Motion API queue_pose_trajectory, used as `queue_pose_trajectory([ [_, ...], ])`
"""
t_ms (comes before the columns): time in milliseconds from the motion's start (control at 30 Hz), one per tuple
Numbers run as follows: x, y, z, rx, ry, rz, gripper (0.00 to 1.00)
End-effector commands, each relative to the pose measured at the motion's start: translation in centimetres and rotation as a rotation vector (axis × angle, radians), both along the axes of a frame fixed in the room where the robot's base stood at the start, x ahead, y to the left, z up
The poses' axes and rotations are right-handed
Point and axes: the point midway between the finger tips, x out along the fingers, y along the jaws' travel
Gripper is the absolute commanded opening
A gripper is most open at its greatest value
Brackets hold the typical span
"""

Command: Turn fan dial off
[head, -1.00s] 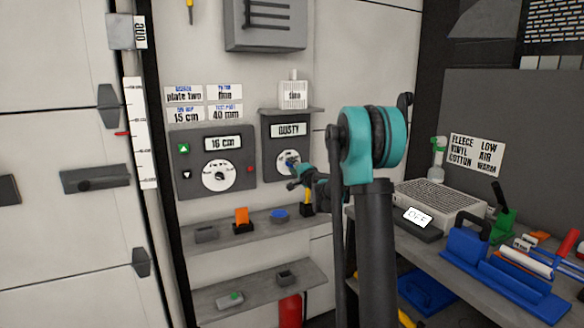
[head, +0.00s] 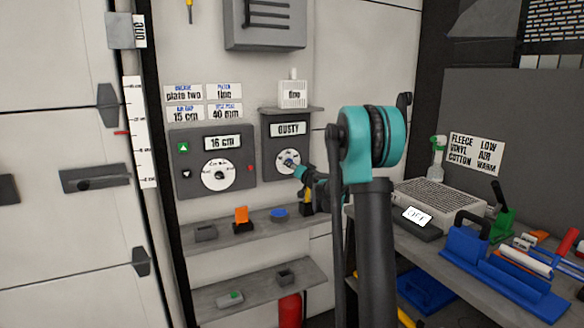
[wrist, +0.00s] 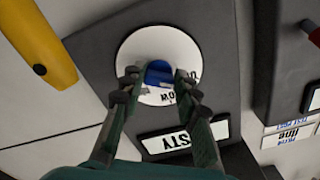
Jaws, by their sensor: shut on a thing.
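A dial with a round white face (wrist: 133,50) and a blue knob (wrist: 158,69) sits on a dark grey panel whose readout says DUSTY (head: 288,129). In the wrist view, my gripper (wrist: 158,78) has one finger on each side of the blue knob and is shut on it. In the head view, my gripper (head: 293,164) is at this dial, reaching in from the right, and hides part of the face. The small lettering around the knob is partly covered, so I cannot tell its setting.
A second panel (head: 185,160) to the left reads 16 cm and has its own white dial (head: 215,165). A shelf (head: 260,228) below holds an orange item (head: 241,218) and a blue disc (head: 279,213). A workbench with blue tools (head: 500,270) stands at the right.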

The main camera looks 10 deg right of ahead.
Motion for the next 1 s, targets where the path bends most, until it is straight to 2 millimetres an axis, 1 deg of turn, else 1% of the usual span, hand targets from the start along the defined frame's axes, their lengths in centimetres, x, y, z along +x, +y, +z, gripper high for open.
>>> queue_pose_trajectory([
  [233,-0.09,0.02,-0.11,-0.047,-0.015,0.001,0.02],
  [633,-0.09,0.02,-0.11,-0.052,-0.017,0.001,0.02],
  [667,-0.09,0.01,-0.1,-0.053,-0.016,0.001,0.32],
  [700,-0.09,0.01,-0.1,-0.052,-0.017,0.001,0.37],
  [800,-0.07,0.01,-0.09,-0.052,-0.016,0.001,0.49],
  [833,-0.06,0.01,-0.08,-0.052,-0.016,0.001,0.52],
  [1000,-0.04,-0.01,-0.06,-0.05,-0.016,0.0,0.52],
])
